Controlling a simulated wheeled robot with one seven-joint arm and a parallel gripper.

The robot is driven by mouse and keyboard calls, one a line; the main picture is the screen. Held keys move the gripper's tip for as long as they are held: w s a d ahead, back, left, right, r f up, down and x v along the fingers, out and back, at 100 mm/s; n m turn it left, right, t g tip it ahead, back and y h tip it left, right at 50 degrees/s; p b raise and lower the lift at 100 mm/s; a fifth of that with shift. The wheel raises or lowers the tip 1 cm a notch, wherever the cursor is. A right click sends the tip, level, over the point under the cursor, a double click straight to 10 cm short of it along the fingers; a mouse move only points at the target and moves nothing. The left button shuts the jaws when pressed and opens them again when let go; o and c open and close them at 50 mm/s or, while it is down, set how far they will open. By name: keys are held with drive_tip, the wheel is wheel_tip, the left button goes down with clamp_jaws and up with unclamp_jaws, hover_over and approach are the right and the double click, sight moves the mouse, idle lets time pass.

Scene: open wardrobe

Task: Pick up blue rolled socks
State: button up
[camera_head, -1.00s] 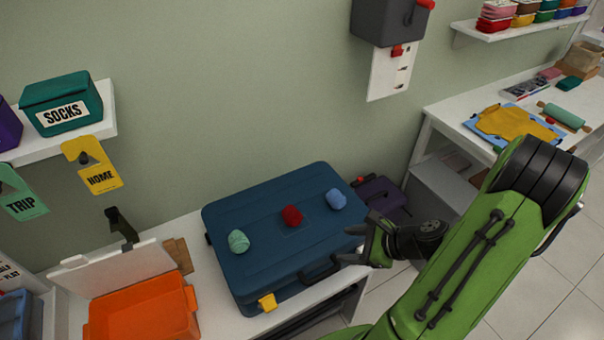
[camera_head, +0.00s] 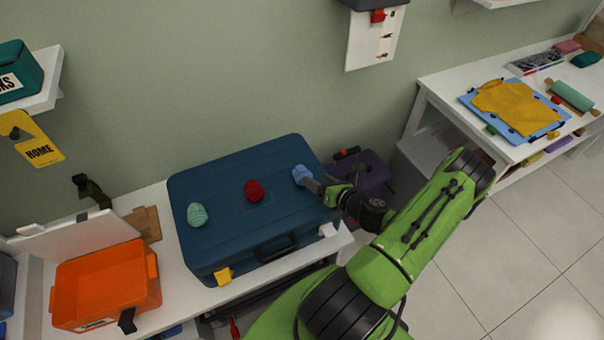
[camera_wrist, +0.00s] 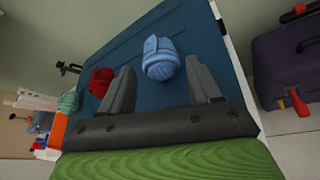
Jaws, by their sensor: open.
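The blue rolled socks (camera_head: 302,174) lie on the right part of the closed dark blue suitcase (camera_head: 230,237). In the wrist view the blue rolled socks (camera_wrist: 160,58) are ahead of and between the two grey fingers. My gripper (camera_head: 318,186) is at the right edge of the suitcase top, close to the socks. In the wrist view my gripper (camera_wrist: 162,84) is open with nothing held. In the head view a finger partly overlaps the socks; I cannot tell whether it touches them.
A red roll (camera_head: 254,190) and a mint green roll (camera_head: 197,214) lie left on the suitcase. An open orange box (camera_head: 105,287) stands further left. A purple case (camera_head: 366,170) is on the floor behind my arm. The wall rises behind the suitcase.

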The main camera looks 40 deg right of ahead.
sight(302, 175)
drive_tip(key=x, duration=0.5)
drive_tip(key=shift+w+a+f, duration=0.1)
drive_tip(key=shift+w+f, duration=0.15)
drive_tip(key=shift+s, duration=0.1)
drive_tip(key=shift+c, duration=0.2)
drive_tip(key=c, duration=0.7)
drive_tip(key=shift+r, duration=0.15)
